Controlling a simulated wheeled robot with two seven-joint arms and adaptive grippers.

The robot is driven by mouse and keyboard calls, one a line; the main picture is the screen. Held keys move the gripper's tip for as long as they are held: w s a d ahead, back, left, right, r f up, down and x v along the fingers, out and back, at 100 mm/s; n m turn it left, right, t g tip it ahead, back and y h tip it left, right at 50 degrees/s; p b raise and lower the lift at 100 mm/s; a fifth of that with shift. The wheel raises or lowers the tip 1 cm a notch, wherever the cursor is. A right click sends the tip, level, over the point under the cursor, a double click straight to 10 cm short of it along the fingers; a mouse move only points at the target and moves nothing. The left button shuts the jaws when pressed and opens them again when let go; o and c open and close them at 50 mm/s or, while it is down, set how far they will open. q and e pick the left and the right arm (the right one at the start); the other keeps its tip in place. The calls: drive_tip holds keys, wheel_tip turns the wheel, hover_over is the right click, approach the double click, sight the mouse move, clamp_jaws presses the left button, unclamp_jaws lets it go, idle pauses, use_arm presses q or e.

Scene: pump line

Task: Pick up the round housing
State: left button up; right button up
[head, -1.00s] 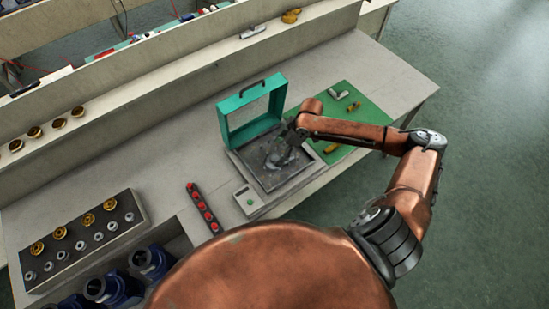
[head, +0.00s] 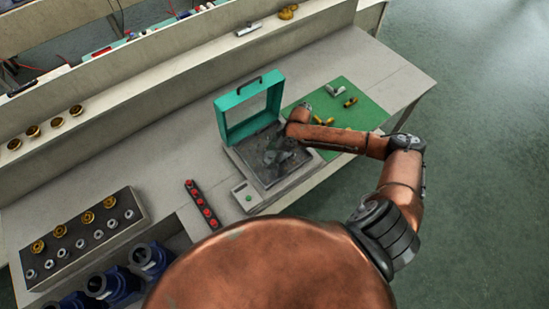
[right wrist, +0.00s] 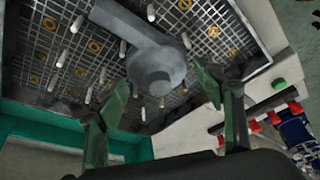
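The round housing (right wrist: 157,68) is grey, with a wide arm-like spout, and sits over the gridded plate with pins in the right wrist view. In the head view it is mostly hidden by my right gripper (head: 281,152), over the dark bed of the test station (head: 279,185) with its raised teal lid (head: 234,130). In the right wrist view the two green fingers of my right gripper (right wrist: 163,88) are apart, one on each side of the housing. Whether either finger touches it I cannot tell. My left gripper is not in view.
A green mat (head: 365,117) with small brass and grey fittings lies right of the station. A red-knobbed strip (head: 202,205) and a dark parts block (head: 80,236) lie left. The raised lid stands close behind my right gripper.

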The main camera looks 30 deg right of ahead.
sight(271, 155)
drive_tip(key=c, duration=1.2)
drive_tip(key=shift+w+r, duration=0.1)
drive_tip(key=shift+r, duration=0.5)
wheel_tip(271, 155, up, 2)
drive_tip(key=shift+r, duration=0.15)
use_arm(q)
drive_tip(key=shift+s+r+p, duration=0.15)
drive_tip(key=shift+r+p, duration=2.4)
use_arm(e)
drive_tip(key=shift+s+a+r, duration=0.9)
drive_tip(key=shift+s+r, duration=1.3)
drive_tip(key=shift+r, duration=0.25)
drive_tip(key=shift+s+a+r, duration=0.9)
drive_tip(key=shift+s+r, duration=1.25)
drive_tip(key=shift+r, duration=0.25)
drive_tip(key=shift+s+a+r, duration=0.9)
drive_tip(key=shift+s+r, duration=1.3)
drive_tip(key=shift+r, duration=0.25)
